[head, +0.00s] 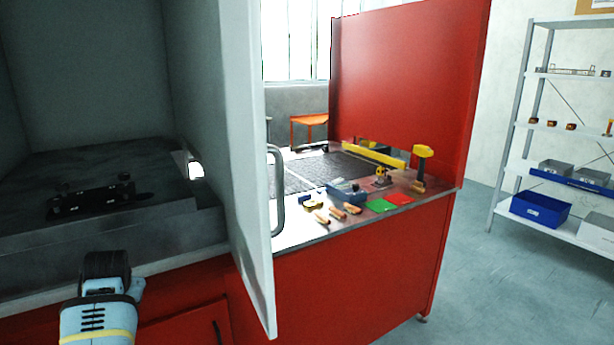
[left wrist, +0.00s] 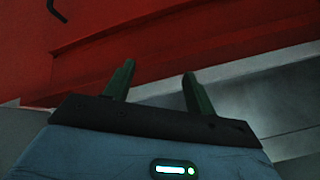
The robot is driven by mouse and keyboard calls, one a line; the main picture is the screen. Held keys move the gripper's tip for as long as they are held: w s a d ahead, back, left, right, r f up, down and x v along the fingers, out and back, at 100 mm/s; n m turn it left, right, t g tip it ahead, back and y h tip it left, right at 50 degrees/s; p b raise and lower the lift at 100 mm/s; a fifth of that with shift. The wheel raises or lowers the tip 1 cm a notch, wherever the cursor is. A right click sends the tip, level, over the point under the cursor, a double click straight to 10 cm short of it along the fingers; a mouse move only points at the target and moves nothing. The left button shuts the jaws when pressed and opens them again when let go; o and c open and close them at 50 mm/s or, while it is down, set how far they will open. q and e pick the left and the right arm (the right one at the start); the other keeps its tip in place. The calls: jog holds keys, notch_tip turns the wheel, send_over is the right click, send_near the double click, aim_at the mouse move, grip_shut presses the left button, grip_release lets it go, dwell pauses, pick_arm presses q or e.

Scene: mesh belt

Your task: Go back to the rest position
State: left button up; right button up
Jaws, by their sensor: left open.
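My left arm comes in at the bottom left of the head view, and its dark gripper (head: 105,265) is in front of the red front of a machine, near the sill of its open chamber. In the left wrist view the two green fingers of the left gripper (left wrist: 158,88) stand apart with nothing between them. The red panel and a pale grey edge lie beyond the fingertips. My right gripper is in neither view.
A white door (head: 247,150) with a handle stands open right of the chamber (head: 40,240). A dark fixture (head: 92,197) sits inside. Behind the door is a red workbench (head: 350,270) with several tools. A shelf unit (head: 525,130) stands right; the floor (head: 500,290) before it is clear.

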pick_arm(q)
jog(key=s+d+f+m+t, duration=0.1)
jog(key=s+d+f, duration=0.2)
jog(key=s+f, duration=0.3)
jog(key=s+d+f+m+t+h, duration=0.1)
jog(key=s+d+f, duration=0.25)
jog(key=f, duration=0.45)
jog(key=s+d+f+m+t, duration=0.1)
jog(key=s+d+f, duration=0.1)
jog(key=s+f, duration=0.45)
jog(key=s+d+f+h, duration=0.2)
jog(key=s+d, duration=0.5)
jog(key=s, duration=0.5)
jog(key=s+d+f+h, duration=0.2)
jog(key=s+d, duration=0.6)
jog(key=s, duration=0.4)
jog(key=shift+f+t+h, duration=0.25)
jog(key=shift+t+h, duration=0.15)
jog(key=shift+h, duration=0.1)
jog(key=shift+a, duration=0.1)
